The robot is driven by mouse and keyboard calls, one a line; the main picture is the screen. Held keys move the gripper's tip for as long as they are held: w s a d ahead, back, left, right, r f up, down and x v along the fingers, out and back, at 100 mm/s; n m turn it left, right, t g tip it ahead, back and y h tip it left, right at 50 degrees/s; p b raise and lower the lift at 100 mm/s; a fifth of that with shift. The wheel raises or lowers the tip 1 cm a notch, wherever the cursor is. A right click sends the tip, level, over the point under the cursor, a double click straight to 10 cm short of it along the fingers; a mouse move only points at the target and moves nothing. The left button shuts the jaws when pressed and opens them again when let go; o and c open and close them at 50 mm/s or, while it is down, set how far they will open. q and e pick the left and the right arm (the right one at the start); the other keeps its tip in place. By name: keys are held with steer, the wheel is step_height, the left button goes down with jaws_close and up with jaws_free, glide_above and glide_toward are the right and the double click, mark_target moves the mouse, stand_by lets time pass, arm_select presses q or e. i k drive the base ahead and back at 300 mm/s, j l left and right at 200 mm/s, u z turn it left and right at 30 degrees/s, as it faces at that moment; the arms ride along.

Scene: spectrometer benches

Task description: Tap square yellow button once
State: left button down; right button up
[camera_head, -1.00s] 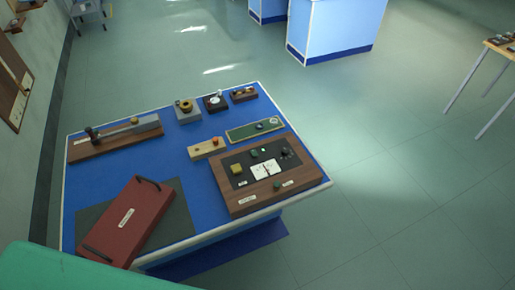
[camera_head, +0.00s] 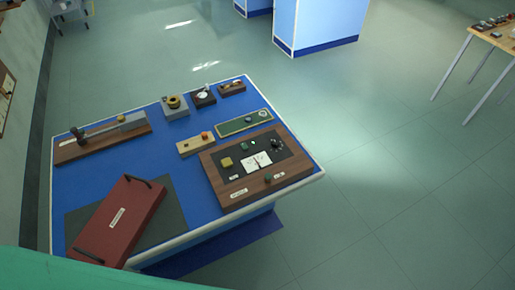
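The square yellow button (camera_head: 227,162) sits at the upper left of the black panel on a wooden control box (camera_head: 223,191). The box lies at the right side of the blue bench (camera_head: 150,156). Neither gripper is in view, and nothing touches the button.
A red case (camera_head: 119,221) with black handles lies on a dark mat (camera_head: 176,205) at the front left. Behind are a long wooden instrument (camera_head: 102,140), a small block with an orange knob (camera_head: 196,144), and a green board (camera_head: 245,123). Open floor (camera_head: 400,200) lies right of the bench.

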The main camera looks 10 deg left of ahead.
mark_target(226, 163)
steer(key=i+l, duration=0.15)
steer(key=l, duration=0.2)
steer(key=i+l, duration=0.1)
steer(key=l, duration=0.25)
steer(key=i+l, duration=0.15)
steer(key=l, duration=0.2)
steer(key=i+l, duration=0.15)
steer(key=l, duration=0.2)
steer(key=i+l, duration=0.1)
steer(key=l, duration=0.25)
steer(key=l+u, duration=0.1)
steer(key=u, duration=1.1)
steer(key=i+l, duration=0.05)
